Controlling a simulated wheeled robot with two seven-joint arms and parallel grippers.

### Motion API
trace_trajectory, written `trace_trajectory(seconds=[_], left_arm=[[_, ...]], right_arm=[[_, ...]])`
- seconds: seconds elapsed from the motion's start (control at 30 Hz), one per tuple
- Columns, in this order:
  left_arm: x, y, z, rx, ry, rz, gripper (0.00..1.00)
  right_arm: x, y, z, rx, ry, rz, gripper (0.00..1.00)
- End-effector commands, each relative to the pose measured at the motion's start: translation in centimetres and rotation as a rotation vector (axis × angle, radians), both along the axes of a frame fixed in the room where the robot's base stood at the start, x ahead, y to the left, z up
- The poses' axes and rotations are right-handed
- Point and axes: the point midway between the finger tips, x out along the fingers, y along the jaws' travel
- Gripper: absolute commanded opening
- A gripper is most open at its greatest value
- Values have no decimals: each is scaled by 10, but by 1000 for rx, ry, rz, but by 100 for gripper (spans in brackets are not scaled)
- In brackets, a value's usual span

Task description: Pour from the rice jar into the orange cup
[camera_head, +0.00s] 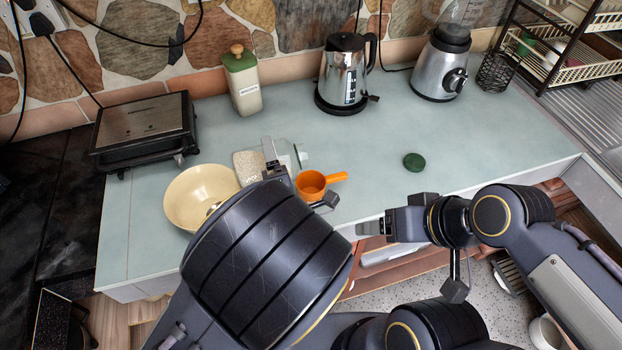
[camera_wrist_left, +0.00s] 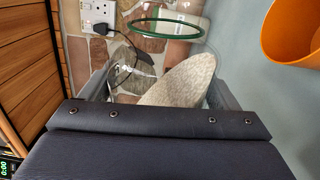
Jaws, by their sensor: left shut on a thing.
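The rice jar is clear glass with pale rice (camera_head: 248,166) inside, on the worktop's left half. My left gripper (camera_head: 274,165) is shut on the jar, which looks tilted.
A green lid (camera_head: 414,161) lies on clear worktop (camera_head: 395,135) to the right. A grill (camera_head: 146,125), canister (camera_head: 242,82), kettle (camera_head: 345,75) and blender (camera_head: 442,68) stand behind.

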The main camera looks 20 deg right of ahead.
Motion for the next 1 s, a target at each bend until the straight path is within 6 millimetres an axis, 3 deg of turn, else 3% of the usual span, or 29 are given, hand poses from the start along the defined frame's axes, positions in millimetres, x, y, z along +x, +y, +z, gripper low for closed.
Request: trace_trajectory(seconds=[1.0], left_arm=[[0, -3, -4, 112, -2, 0, 39]], right_arm=[[0, 0, 15, 0, 0, 0, 73]])
